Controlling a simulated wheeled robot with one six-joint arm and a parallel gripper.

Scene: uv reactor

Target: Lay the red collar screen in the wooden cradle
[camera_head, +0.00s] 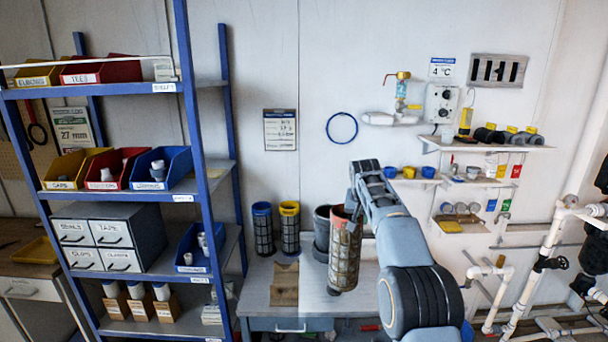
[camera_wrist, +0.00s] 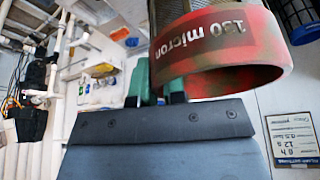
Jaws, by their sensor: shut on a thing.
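The red collar screen (camera_head: 345,252) is a dark mesh cylinder with a worn red collar. My gripper (camera_head: 354,208) is shut on it near the collar and holds it nearly upright, slightly tilted, in front of the bench. The screen's far side is hidden.
A blue collar screen (camera_head: 263,230) and a yellow collar screen (camera_head: 289,228) stand behind the cradle. A dark container (camera_head: 322,234) stands just behind the held screen. The blue shelving (camera_head: 202,190) borders the bench (camera_head: 254,296) on the left. White pipes (camera_head: 515,290) are on the right.

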